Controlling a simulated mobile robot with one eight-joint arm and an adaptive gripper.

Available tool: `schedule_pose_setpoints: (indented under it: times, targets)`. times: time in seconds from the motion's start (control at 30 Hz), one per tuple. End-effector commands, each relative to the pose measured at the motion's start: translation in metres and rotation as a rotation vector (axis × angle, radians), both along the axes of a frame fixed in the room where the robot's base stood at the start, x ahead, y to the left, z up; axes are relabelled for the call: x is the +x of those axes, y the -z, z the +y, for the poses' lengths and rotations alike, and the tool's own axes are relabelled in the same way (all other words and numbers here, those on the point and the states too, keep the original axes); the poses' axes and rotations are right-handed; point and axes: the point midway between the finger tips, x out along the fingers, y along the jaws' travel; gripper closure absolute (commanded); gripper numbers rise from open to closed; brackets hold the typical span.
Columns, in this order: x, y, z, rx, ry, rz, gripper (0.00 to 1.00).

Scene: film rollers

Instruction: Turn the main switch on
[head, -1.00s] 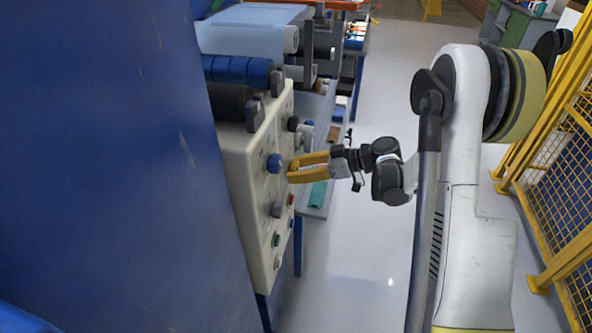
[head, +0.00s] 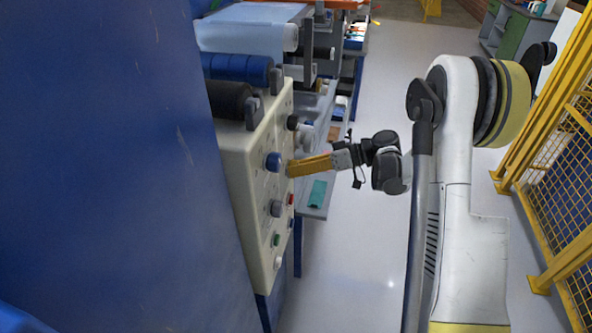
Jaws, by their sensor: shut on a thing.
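The cream control panel (head: 238,180) stands upright at the machine's side and carries several knobs and buttons. The fingers overlap in this view, so one covers most of the other. A grey knob (head: 276,208) sits below and a black knob (head: 292,123) above.
Blue and black rollers (head: 237,70) lie above the panel. A yellow mesh fence (head: 559,180) stands at the right. A low shelf with a green item (head: 317,193) is behind my gripper. Grey floor (head: 345,270) lies open between panel and arm.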

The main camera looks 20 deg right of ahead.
Motion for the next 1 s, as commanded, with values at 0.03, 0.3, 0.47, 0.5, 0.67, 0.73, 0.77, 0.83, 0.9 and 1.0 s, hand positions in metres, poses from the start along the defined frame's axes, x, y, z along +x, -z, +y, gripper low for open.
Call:
schedule_pose_setpoints:
  times: [0.03,0.3,0.47,0.5,0.67,0.73,0.77,0.83,0.9,1.0]
  targets:
    - [0.0006,0.0018,0.0,0.022,-0.002,0.038,0.86]
    - [0.0004,0.0016,0.0001,0.15,-0.002,0.26,0.86]
    - [0.0003,0.0011,0.0001,0.223,-0.001,0.388,0.86]
    - [0.0003,0.0013,0.0001,0.24,-0.003,0.417,0.86]
    - [0.0002,0.0013,0.0001,0.301,-0.002,0.524,0.86]
    - [-0.0001,0.001,0.0002,0.325,-0.002,0.563,0.86]
    - [-0.0001,0.001,0.0002,0.333,-0.001,0.579,0.86]
    - [0.0001,0.0011,0.0001,0.352,-0.001,0.611,0.86]
    - [0.0001,0.001,0.0001,0.367,-0.001,0.637,0.86]
    - [0.0,0.0009,0.0002,0.384,-0.001,0.667,0.86]
